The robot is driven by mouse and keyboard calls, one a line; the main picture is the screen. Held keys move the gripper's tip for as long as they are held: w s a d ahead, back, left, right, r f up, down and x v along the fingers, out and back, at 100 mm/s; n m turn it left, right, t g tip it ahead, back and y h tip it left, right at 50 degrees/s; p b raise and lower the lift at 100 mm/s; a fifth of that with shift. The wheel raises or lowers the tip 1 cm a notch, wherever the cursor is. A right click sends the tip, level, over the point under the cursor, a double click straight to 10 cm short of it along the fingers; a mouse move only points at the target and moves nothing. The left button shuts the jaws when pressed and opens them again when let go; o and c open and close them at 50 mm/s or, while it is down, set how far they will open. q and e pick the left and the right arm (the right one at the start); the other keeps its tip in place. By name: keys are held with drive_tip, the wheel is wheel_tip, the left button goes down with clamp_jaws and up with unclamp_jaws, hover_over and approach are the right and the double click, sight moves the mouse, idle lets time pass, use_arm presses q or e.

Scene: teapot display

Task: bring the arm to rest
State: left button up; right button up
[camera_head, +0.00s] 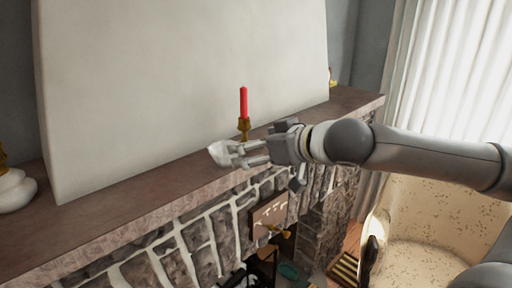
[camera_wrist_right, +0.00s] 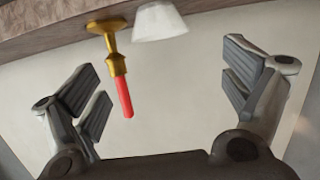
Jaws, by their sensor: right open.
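My right arm comes in from the right in the head view, and its gripper (camera_head: 250,154) is over the front edge of the mantel, left of the arm's wrist. In the right wrist view the two fingers of my right gripper (camera_wrist_right: 160,98) stand wide apart with nothing between the pads. My left gripper is not in view.
A red candle (camera_head: 243,102) in a brass holder (camera_head: 244,130) stands on the mantel (camera_head: 120,212) close behind the gripper. A white object (camera_head: 14,190) is at the far left. A stone fireplace lies below, and a patterned armchair (camera_head: 425,225) is at the lower right.

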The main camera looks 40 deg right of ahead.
idle(0.4)
drive_tip(key=s+a+f+n+g, duration=0.15)
drive_tip(key=a+f, duration=0.25)
drive_tip(key=f, duration=0.5)
drive_tip(key=s+a+f+g, duration=0.1)
drive_tip(key=s+a+f, duration=0.15)
drive_tip(key=f, duration=0.65)
drive_tip(key=s+a+f+n+g, duration=0.15)
drive_tip(key=a+f, duration=0.25)
drive_tip(key=f, duration=0.4)
drive_tip(key=s+a+f+m+g+h, duration=0.1)
drive_tip(key=s+a+f+g, duration=0.15)
drive_tip(key=s+f, duration=0.6)
drive_tip(key=s+a+f+m+g, duration=0.15)
drive_tip(key=s+f+g, duration=0.35)
drive_tip(key=s, duration=0.6)
wheel_tip(320, 180, down, 26)
drive_tip(key=s+d+f, duration=0.2)
drive_tip(key=s+f, duration=0.6)
drive_tip(key=s, duration=0.1)
drive_tip(key=s+d+f, duration=0.2)
drive_tip(key=s+f, duration=0.6)
drive_tip(key=f, duration=0.1)
drive_tip(key=shift+s+f+g+h, duration=0.15)
drive_tip(key=shift+s+g+h, duration=0.15)
drive_tip(key=shift+s+g, duration=0.15)
